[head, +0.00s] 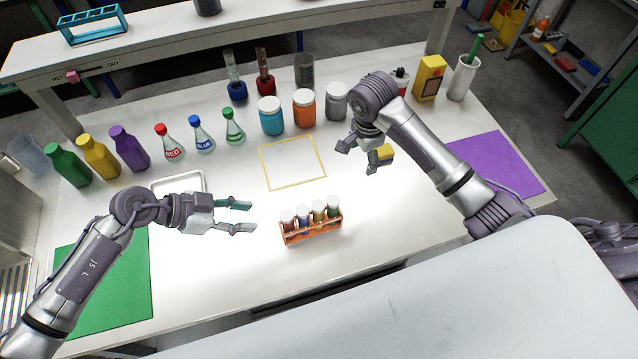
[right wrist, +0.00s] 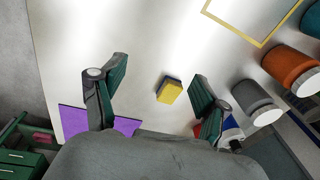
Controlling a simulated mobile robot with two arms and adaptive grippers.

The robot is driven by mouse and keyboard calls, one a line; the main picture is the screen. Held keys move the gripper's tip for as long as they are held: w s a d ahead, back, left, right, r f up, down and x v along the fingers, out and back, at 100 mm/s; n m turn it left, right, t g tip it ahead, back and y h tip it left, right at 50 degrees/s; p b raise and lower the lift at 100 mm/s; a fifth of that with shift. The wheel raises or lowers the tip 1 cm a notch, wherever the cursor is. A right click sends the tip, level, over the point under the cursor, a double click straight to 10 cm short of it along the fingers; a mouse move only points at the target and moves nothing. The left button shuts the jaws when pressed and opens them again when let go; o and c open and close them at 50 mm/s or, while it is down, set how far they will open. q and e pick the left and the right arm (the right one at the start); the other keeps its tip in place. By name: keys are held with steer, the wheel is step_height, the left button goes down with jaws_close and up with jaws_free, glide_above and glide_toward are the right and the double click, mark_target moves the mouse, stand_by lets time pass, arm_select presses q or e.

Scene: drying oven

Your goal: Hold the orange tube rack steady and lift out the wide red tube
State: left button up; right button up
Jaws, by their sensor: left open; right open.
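The orange tube rack (head: 312,237) stands upright on the white table in the head view, holding several capped tubes. The leftmost tube, with reddish contents (head: 289,222), appears to be the red one. Blue, yellow and green tubes stand to its right. My left gripper (head: 249,216) is open and empty, just left of the rack, its fingers pointing toward it without touching. My right gripper (head: 357,158) is open above the table, behind and right of the rack. It also shows open in the right wrist view (right wrist: 160,80). The rack is not in that view.
A yellow square outline (head: 292,162) is empty behind the rack. Flasks, bottles and jars (head: 304,110) line the back. A white tray (head: 178,184) lies left.

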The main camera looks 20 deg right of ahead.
steer(key=g+y, duration=0.1)
glide_toward(319, 217)
steer(key=shift+w+d+r+m, duration=0.2)
steer(key=shift+w+r, duration=0.1)
steer(key=shift+w, duration=0.15)
steer(key=shift+w+d+r+m, duration=0.2)
steer(key=shift+w+r, duration=0.05)
steer(key=shift+w, duration=0.25)
steer(key=shift+s+a+f, duration=0.1)
steer(key=shift+s+a, duration=0.1)
step_height(319, 217, down, 14)
steer(key=shift+r, duration=0.2)
steer(key=c, duration=1.3)
